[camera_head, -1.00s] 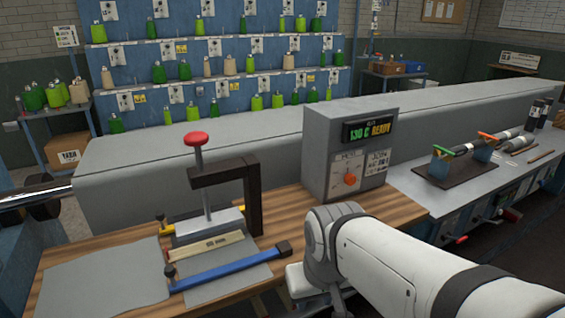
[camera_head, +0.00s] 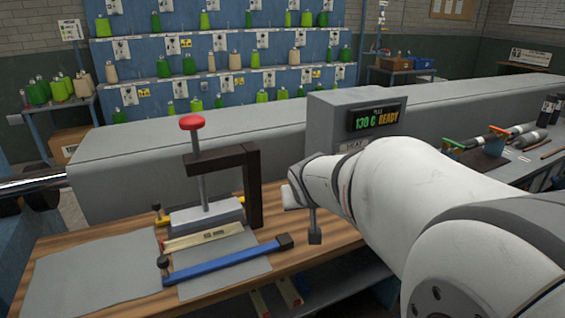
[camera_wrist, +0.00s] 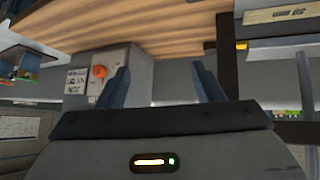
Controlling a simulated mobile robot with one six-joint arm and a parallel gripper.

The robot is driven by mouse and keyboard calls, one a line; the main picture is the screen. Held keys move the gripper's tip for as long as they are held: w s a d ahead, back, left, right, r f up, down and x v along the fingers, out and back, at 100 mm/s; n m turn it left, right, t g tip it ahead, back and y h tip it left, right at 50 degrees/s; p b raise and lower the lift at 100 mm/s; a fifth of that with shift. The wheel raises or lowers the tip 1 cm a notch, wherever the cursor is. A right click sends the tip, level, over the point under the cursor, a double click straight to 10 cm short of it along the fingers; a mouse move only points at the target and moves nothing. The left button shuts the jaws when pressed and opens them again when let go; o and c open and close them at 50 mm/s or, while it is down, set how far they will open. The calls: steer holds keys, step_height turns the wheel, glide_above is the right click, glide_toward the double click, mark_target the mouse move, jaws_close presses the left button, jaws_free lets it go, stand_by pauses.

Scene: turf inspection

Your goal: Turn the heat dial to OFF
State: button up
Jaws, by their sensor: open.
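The grey heat control box (camera_head: 345,105) stands on the wooden bench, and its display reads 130 C READY. In the head view my arm hides its lower front and the dial. In the wrist view the box (camera_wrist: 112,60) shows upside down, with the orange heat dial (camera_wrist: 99,72) beside a white label. The dial's setting is too small to tell. My gripper (camera_wrist: 160,75) is open and empty. Its two dark fingers point toward the bench, and the dial shows just left of the left finger, apart from it.
A press with a red knob (camera_head: 191,122) and dark frame stands left of the box. A blue bar (camera_head: 225,258) and grey sheets (camera_head: 95,270) lie before it. A long grey cover (camera_head: 240,140) runs behind the bench. Shelves of green and tan spools stand at the back.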

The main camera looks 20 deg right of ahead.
steer(key=w+d+f+t+h+b, duration=0.1)
steer(key=w+d+t+b, duration=0.2)
steer(key=w+d, duration=0.55)
steer(key=w+d+f+t+b, duration=0.2)
steer(key=w+d+t+b, duration=0.25)
steer(key=d, duration=0.75)
steer(key=s+d+f+n+t+y+b, duration=0.1)
steer(key=d+f+n+t+y+b, duration=0.2)
steer(key=d+f+y, duration=0.5)
steer(key=w+r+h, duration=0.1)
steer(key=w+h, duration=0.1)
steer(key=w, duration=0.5)
steer(key=shift+w+d+r+b, duration=0.15)
steer(key=shift+d+r+b, duration=0.1)
steer(key=shift+r+b, duration=0.05)
steer(key=shift+g, duration=0.25)
steer(key=shift+c, duration=0.4)
steer(key=c, duration=0.9)
steer(key=shift+d, duration=0.1)
